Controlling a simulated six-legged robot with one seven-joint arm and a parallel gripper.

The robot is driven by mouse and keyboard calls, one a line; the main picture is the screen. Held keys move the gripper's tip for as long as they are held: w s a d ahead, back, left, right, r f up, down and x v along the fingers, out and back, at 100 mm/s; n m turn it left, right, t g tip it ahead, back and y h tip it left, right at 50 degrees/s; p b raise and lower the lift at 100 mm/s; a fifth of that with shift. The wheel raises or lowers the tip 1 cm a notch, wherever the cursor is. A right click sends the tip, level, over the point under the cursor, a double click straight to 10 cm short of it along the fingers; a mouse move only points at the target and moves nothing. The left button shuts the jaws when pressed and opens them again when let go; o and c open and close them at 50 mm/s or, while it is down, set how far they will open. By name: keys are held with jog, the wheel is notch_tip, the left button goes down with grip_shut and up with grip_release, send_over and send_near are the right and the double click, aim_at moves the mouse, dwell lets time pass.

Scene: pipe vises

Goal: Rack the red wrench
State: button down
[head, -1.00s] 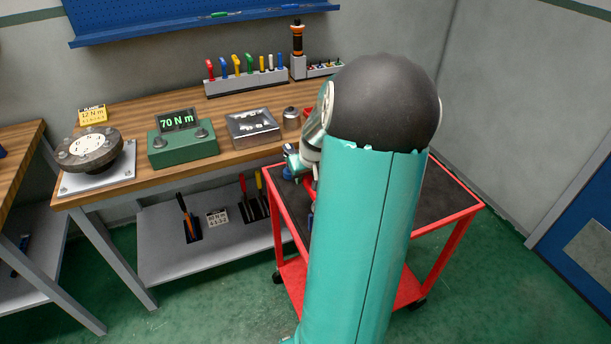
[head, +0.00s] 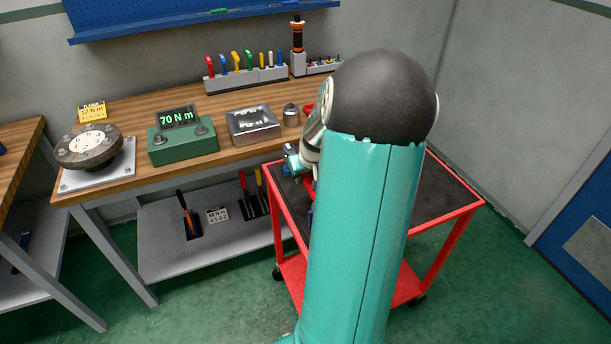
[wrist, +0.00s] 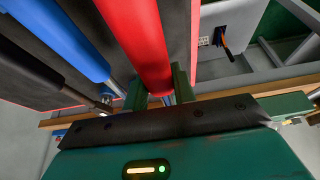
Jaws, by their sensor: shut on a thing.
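The red wrench's thick red handle (wrist: 140,45) fills the middle of the wrist view. My gripper (wrist: 160,97), with green fingers, is shut on it near its lower end in that view. The wrench's far end is hidden behind the gripper body. A blue-handled tool (wrist: 62,38) and a black-handled tool (wrist: 30,72) lie to the left of it, above the dark trolley top. In the head view my arm hides most of the gripper and the wrench. A holder (head: 256,205) with red and yellow handles stands on the lower shelf; I cannot tell if it is the wrench's rack.
The red trolley (head: 455,212) stands right of the wooden bench (head: 150,105). The bench bears a flange (head: 88,148), a green 70 N m display (head: 182,140), a metal tray (head: 253,126) and a rack of coloured tools (head: 245,80). The lower shelf (head: 160,245) has bare room.

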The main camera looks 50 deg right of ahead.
jog(key=shift+f, duration=1.9)
dwell(1.9)
jog(key=c, duration=1.1)
grip_release()
jog(key=shift+o, duration=0.2)
jog(key=shift+f, duration=0.1)
jog(key=v, duration=1.4)
jog(key=shift+a, duration=0.1)
